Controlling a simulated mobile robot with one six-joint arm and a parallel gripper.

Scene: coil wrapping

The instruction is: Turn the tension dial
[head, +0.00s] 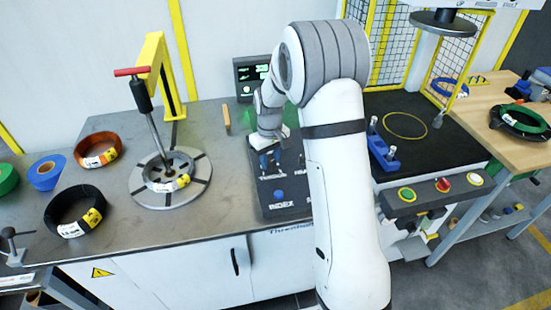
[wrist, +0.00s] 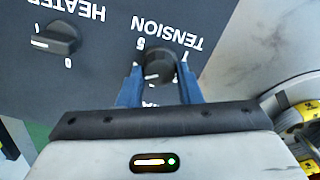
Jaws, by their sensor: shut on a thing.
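The tension dial (wrist: 157,65) is a round black knob with a pointer mark, under the upside-down word TENSION in the wrist view. My gripper (wrist: 159,72) has its two blue fingers on either side of the dial and is shut on it. In the head view my gripper (head: 270,160) reaches down to the dark control panel (head: 286,209), and the dial itself cannot be made out there. Part of the dial's scale is hidden by my gripper.
The heater dial (wrist: 55,40) is beside it on the panel. A blue button (head: 279,193) marked INDEX is at the panel's near end. A lit display (head: 253,73) stands behind. A round coil stand (head: 143,198) is to the left, a black wrapping bed (head: 430,150) to the right.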

